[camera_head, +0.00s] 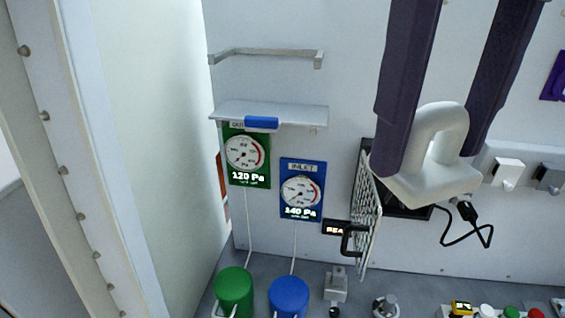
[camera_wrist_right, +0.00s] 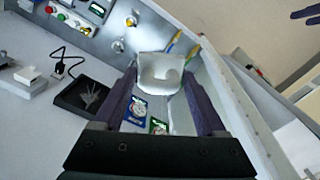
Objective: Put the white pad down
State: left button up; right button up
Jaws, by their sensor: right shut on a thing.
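The white pad (camera_head: 436,187) has a flat base and a thick arched loop on top. It is held in the air in front of the light back wall, at the right of the head view. My right gripper (camera_head: 431,152) has its two dark purple fingers on either side of it and is shut on it. In the right wrist view the pad (camera_wrist_right: 160,72) shows pale between the fingertips. It hides part of a dark panel behind it.
A shelf (camera_head: 290,113) with a blue tab juts from the wall above a green gauge (camera_head: 246,155) and a blue gauge (camera_head: 301,190). A mesh door (camera_head: 369,215) stands open left of the pad. Green (camera_head: 234,290) and blue (camera_head: 289,296) cylinders stand below.

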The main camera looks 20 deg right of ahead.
jog(key=w+d+f+m+b, duration=0.1)
jog(key=w+f+m+b, duration=0.1)
jog(key=f+b, duration=1.2)
jog(key=w+d+f+m+b, duration=0.1)
jog(key=w+f+b, duration=0.1)
jog(key=f+b, duration=1.2)
jog(key=w+d+f+m+b, duration=0.2)
jog(key=f+b, duration=1.2)
jog(key=f, duration=0.6)
jog(key=shift+w+f+m+b, duration=0.15)
jog(key=shift+w+m+b, duration=0.15)
notch_tip(320, 180, down, 9)
jog(key=shift+d+f, duration=0.1)
jog(key=shift+f, duration=0.1)
jog(key=c, duration=0.3)
notch_tip(320, 180, down, 5)
jog(key=shift+r, duration=0.15)
grip_shut()
jog(key=shift+w+d, duration=0.1)
jog(key=o, duration=0.9)
grip_release()
jog(key=shift+o, duration=0.6)
jog(key=o, duration=0.4)
